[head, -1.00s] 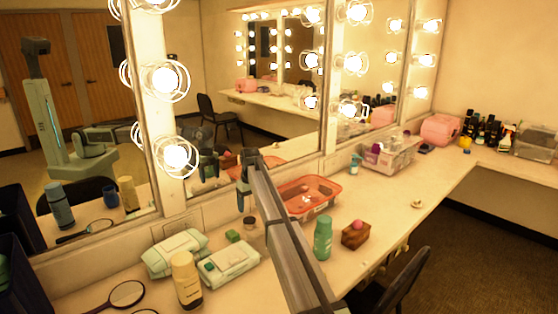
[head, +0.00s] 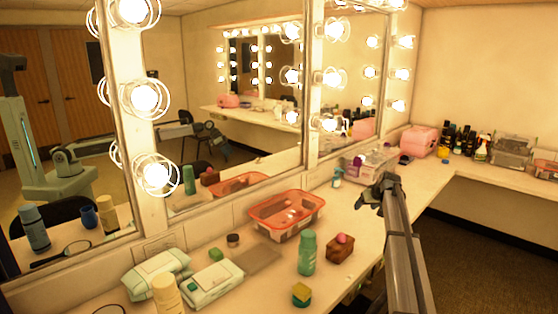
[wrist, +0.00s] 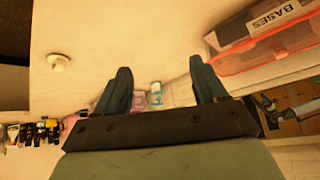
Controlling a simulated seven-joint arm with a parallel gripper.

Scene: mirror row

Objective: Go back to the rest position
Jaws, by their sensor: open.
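My gripper (head: 376,190) is at the end of my arm, which reaches in from the lower right of the head view. It is above the counter (head: 345,215), in front of the clear bin as seen there. In the wrist view my gripper (wrist: 163,85) shows two dark fingers spread wide with nothing between them. The counter (wrist: 120,35) lies beyond the fingers, with a small round cream knob-like thing (wrist: 58,62) on it.
An orange basket (head: 287,215) labelled BASES stands left of my gripper. A clear bin (head: 370,160) is behind. Lit mirrors line the wall.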

